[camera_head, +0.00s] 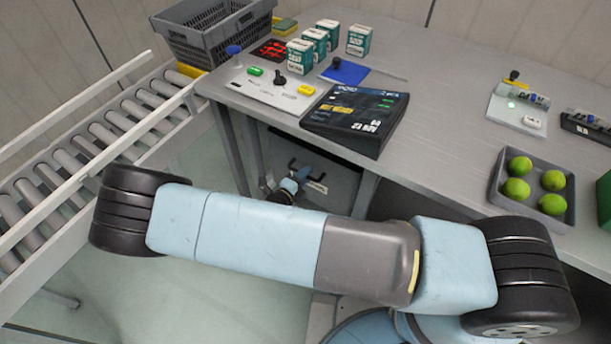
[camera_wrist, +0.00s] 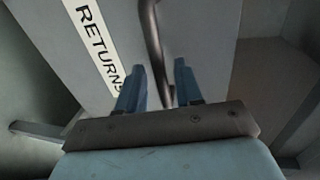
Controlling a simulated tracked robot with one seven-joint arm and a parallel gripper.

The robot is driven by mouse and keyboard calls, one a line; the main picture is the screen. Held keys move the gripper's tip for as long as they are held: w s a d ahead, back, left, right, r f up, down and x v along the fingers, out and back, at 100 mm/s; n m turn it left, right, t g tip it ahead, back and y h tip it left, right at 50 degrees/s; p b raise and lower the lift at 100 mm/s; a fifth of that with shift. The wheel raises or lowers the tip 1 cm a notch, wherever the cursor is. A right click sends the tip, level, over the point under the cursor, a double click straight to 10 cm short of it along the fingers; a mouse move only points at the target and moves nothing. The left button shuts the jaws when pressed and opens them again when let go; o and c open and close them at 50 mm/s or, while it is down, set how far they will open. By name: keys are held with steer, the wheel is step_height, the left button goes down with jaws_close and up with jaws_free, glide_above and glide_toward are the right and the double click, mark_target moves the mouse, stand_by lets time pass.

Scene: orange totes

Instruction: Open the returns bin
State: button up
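The returns bin (camera_head: 341,199) is a grey front under the table, partly hidden by my arm. In the wrist view its panel carries a white label (camera_wrist: 98,45) reading "RETURNS". A dark bar handle (camera_wrist: 152,35) runs down the panel beside the label. My gripper (camera_wrist: 160,78) is open, its two blue fingers apart with the handle's lower part showing between them. I cannot tell whether either finger touches the handle. In the head view my gripper (camera_head: 297,182) is small, at the bin's front. I cannot tell if the bin stands ajar.
The grey table (camera_head: 440,130) above holds several small boxes, a dark panel (camera_head: 357,116) and a tray (camera_head: 506,205) of green fruit. A roller conveyor (camera_head: 75,160) with a grey crate (camera_head: 213,40) stands to the left. Open floor lies between conveyor and table.

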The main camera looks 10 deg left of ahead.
steer(key=shift+w+d+f, duration=0.1)
steer(key=shift+w+d, duration=0.15)
steer(key=shift+w, duration=0.3)
steer(key=shift+c, duration=0.2)
jaws_close()
